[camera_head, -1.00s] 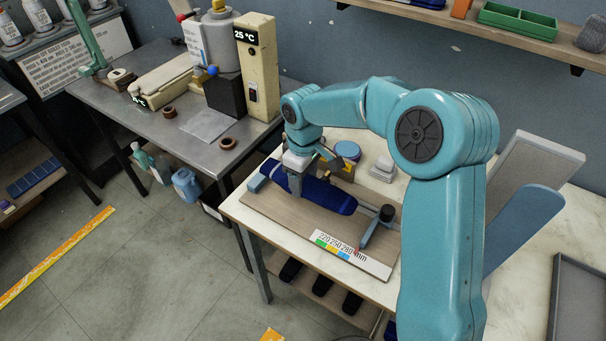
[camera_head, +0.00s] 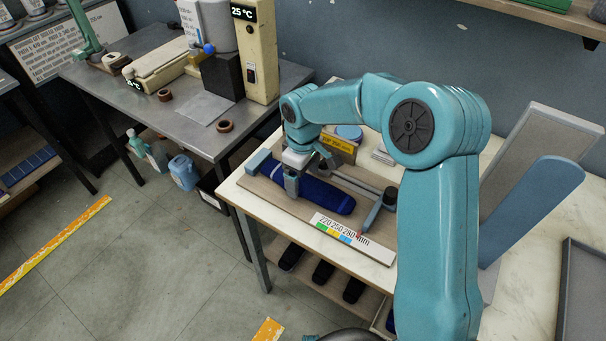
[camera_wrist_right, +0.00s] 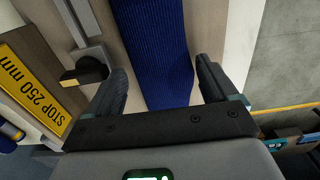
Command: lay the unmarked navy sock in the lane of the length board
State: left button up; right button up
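The navy sock (camera_head: 325,195) lies lengthwise on the wooden length board (camera_head: 262,198), behind the white scale strip (camera_head: 345,232) marked 220, 250, 280 mm. One end is near the pale blue block (camera_head: 258,160); the other points towards the grey arm with the black knob (camera_head: 375,210). My right gripper (camera_head: 293,183) is low over the sock's left part. In the right wrist view its fingers (camera_wrist_right: 160,85) are apart, either side of the ribbed sock (camera_wrist_right: 155,45), with a strip of board showing beside the right finger. My left gripper is out of view.
A yellow "STOP 250 mm" sign (camera_head: 338,145) stands behind the board. Dark items (camera_head: 322,271) lie on the shelf below. A grey metal bench (camera_head: 150,110) with instruments is at left. A grey tray (camera_head: 585,285) lies at right.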

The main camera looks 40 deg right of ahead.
jog(key=shift+c, duration=0.4)
notch_tip(320, 180, up, 7)
jog(key=p, duration=0.5)
jog(key=shift+r+p, duration=0.1)
jog(key=shift+p, duration=0.25)
jog(key=shift+s, duration=0.15)
